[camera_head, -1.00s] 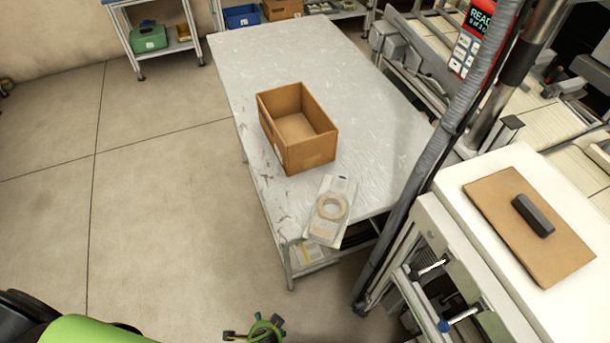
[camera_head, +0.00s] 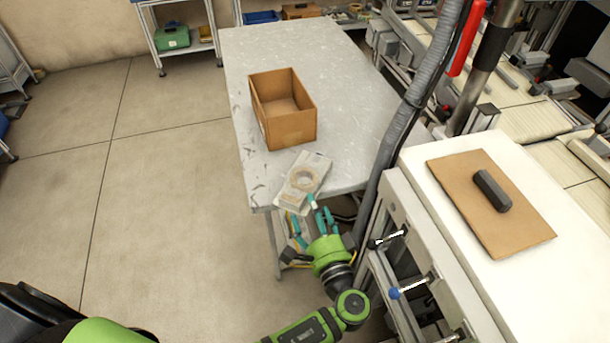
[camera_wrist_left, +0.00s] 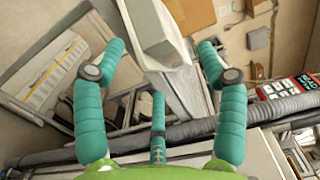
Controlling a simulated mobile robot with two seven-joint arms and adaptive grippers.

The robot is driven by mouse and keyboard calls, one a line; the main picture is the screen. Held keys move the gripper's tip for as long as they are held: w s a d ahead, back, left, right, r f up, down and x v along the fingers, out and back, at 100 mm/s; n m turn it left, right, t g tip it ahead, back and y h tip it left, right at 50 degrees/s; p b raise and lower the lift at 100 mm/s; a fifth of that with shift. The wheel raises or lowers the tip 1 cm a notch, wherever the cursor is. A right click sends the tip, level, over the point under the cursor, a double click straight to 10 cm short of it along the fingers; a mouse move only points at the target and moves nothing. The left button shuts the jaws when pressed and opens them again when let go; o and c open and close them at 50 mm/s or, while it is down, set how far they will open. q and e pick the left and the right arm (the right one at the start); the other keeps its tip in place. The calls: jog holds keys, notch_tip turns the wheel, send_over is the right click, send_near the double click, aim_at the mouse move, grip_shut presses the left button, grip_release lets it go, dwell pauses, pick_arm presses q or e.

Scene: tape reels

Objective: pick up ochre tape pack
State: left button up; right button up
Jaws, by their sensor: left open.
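The ochre tape pack (camera_head: 304,178) lies flat on the front end of the grey table, a pale clear pack with a tan tape ring in it. My left gripper (camera_head: 312,216) is open at the table's front edge, just below the pack in the head view, with teal fingers. One fingertip overlaps the pack's near end in the picture; I cannot tell whether it touches. In the left wrist view, my open fingers (camera_wrist_left: 160,65) spread either side of a pale block-like shape, which I cannot identify for certain. My right gripper is not in view.
An open cardboard box (camera_head: 285,128) stands on the grey table (camera_head: 350,70) just behind the pack. A grey hose (camera_head: 400,125) and post rise right of the table. A white bench (camera_head: 520,290) holds a brown board (camera_head: 450,185) with a dark block (camera_head: 491,190).

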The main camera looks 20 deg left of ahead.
aim_at(307, 204)
pick_arm(q)
jog(key=x, duration=0.2)
jog(key=shift+w+a, duration=0.15)
jog(key=shift+a, duration=0.1)
jog(key=shift+w+a+f, duration=0.15)
jog(key=shift+w+a, duration=0.05)
jog(key=shift+w, duration=0.05)
jog(key=c, duration=1.4)
